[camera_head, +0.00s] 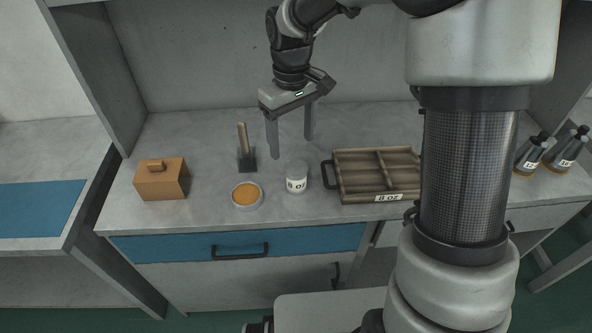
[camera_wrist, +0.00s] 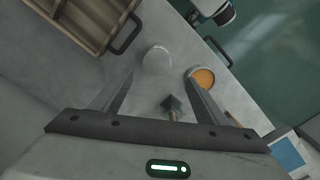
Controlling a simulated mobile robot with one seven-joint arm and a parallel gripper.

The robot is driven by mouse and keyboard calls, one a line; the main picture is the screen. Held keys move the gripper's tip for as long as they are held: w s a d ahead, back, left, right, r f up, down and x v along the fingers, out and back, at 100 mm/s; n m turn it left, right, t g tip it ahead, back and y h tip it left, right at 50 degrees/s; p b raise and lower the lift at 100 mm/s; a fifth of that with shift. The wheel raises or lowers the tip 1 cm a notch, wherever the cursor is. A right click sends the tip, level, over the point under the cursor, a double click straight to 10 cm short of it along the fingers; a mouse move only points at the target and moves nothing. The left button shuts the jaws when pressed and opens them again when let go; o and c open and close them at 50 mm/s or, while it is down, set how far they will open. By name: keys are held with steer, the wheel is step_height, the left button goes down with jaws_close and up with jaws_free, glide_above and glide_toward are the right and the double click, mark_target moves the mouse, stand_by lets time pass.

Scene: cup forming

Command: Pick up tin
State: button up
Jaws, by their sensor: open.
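My gripper (camera_head: 292,148) is open and empty, fingers pointing down. It hangs above and behind the tin in the head view, apart from it. In the wrist view my gripper (camera_wrist: 160,80) has its two fingers spread wide with nothing between them at the tips.
A round dish of orange material (camera_head: 246,195) sits left of the tin. A wooden-handled tamper (camera_head: 246,158) stands behind that dish, and an orange-brown lidded block (camera_head: 162,180) is farther left. A divided wooden tray (camera_head: 352,180) labelled "8 oz" is close on the right. Bottles (camera_head: 531,153) stand far right.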

mark_target(296, 167)
step_height(296, 167, down, 7)
steer(key=shift+f+b, duration=0.1)
steer(key=shift+b, duration=0.4)
steer(key=shift+s+d+f+b, duration=0.1)
steer(key=shift+d+f+b, duration=0.1)
steer(key=shift+f, duration=0.7)
steer(key=shift+w+d+f+b, duration=0.1)
steer(key=shift+f+b, duration=0.15)
steer(key=shift+f, duration=0.65)
steer(key=shift+s+d+f+b, duration=0.1)
steer(key=shift+f+b, duration=0.1)
steer(key=shift+f, duration=0.7)
steer(key=shift+c, duration=0.3)
steer(key=c, duration=1.1)
steer(key=shift+c, duration=0.2)
steer(key=shift+r, duration=0.15)
